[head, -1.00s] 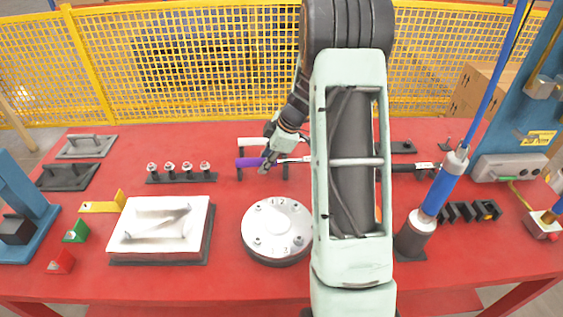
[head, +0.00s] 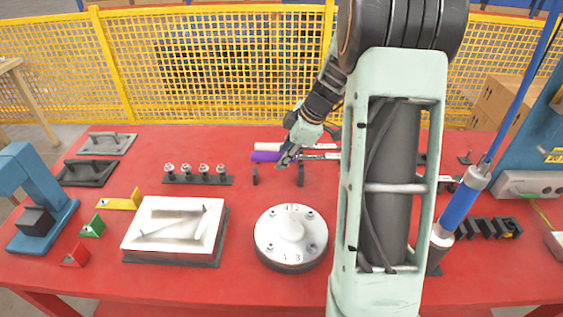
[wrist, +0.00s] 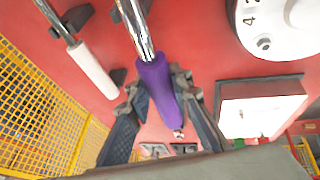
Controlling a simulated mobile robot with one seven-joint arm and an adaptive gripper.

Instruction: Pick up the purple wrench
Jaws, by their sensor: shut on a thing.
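The purple wrench (head: 268,156) has a purple handle and a shiny metal shaft. My gripper (head: 287,158) is shut on its handle. In the head view the wrench is held level, a little above two dark holder posts (head: 255,176) on the red table. In the wrist view the purple handle (wrist: 160,84) lies between the two fingers of my gripper (wrist: 158,92), and the shaft runs away toward the top. The far end of the wrench is out of frame there. My arm hides part of the right side in the head view.
A white-handled wrench (head: 268,147) lies just behind. A round numbered plate (head: 290,250) and a white lidded block (head: 160,243) stand in front on the red table (head: 110,280). A bolt rack (head: 198,180) is to the left. Yellow mesh fence (head: 200,70) stands behind.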

